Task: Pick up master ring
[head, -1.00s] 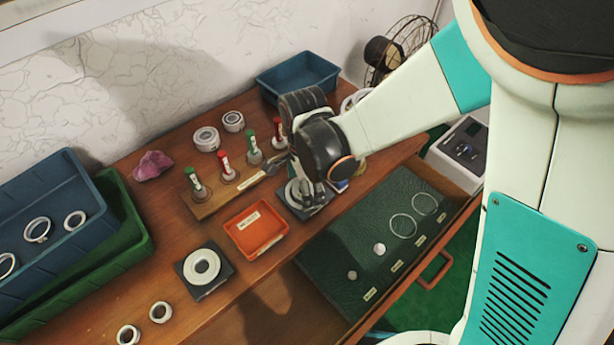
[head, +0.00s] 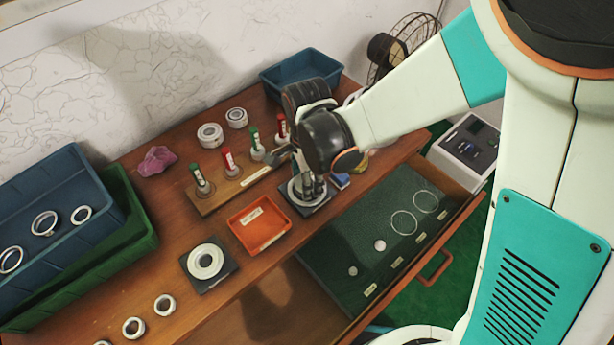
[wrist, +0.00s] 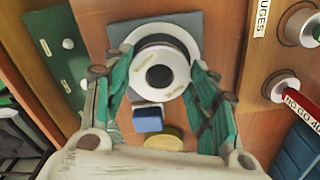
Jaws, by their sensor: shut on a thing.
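In the head view my gripper (head: 309,187) points down over the pad (head: 323,203), and the fingers partly hide the ring (head: 294,192). I cannot tell whether the ring is clear of the pad.
A wooden rack (head: 211,204) of red and green handled gauges stands close behind. An orange tray (head: 259,238) and another ring on a pad (head: 206,261) lie to the left. An open green-lined drawer (head: 375,235) is in front. A blue block (wrist: 147,118) and yellow tin (wrist: 163,142) are near.

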